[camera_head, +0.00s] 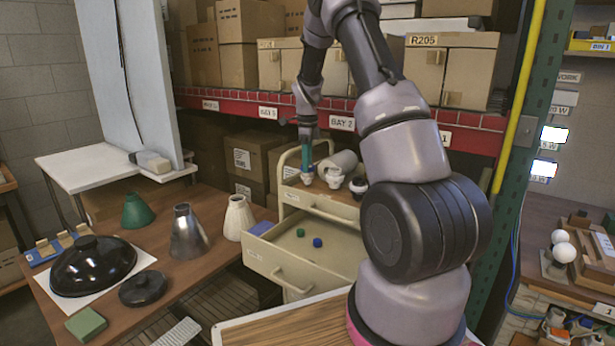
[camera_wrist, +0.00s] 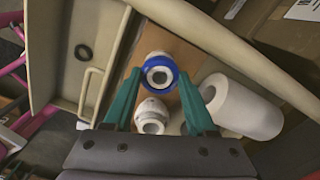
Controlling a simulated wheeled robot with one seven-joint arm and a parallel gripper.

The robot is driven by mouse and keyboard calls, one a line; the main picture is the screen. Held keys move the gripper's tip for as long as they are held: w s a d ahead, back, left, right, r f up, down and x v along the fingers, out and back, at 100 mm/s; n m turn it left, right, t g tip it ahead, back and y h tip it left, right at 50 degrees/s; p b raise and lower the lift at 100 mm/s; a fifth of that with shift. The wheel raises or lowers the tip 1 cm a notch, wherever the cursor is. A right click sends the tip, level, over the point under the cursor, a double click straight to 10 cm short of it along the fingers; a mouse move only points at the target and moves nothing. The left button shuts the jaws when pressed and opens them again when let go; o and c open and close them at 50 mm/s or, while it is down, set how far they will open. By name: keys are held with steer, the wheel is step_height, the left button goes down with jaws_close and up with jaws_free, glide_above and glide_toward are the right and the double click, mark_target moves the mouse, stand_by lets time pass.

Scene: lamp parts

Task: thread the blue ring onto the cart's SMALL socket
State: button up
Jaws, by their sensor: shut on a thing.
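In the wrist view, the blue ring (camera_wrist: 159,61) is between the tips of my gripper's two teal fingers (camera_wrist: 160,77), and the fingers are shut on it. A white socket with a dark centre shows through the ring; I cannot tell whether the ring is around it or just above it. A second white socket (camera_wrist: 150,115) stands close by, between the fingers and nearer the palm. In the head view, my gripper (camera_head: 306,170) points down at the cart's top (camera_head: 322,190), directly over a white socket. The ring is not clearly visible there.
A white roll (camera_wrist: 240,106) lies on the cart top beside the sockets. The cart's drawer (camera_head: 285,262) is open, holding a green piece (camera_head: 300,232) and a blue piece (camera_head: 318,242). The cart's raised edge is near my fingers. Lamp shades stand on the left table.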

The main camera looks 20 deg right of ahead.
steer(key=shift+f, duration=0.65)
stand_by(0.8)
steer(key=o, duration=0.7)
jaws_close()
steer(key=shift+s+f, duration=0.15)
steer(key=shift+f, duration=0.05)
steer(key=m, duration=0.3)
steer(key=shift+a+f+m, duration=0.1)
steer(key=shift+m, duration=0.3)
steer(key=m, duration=0.3)
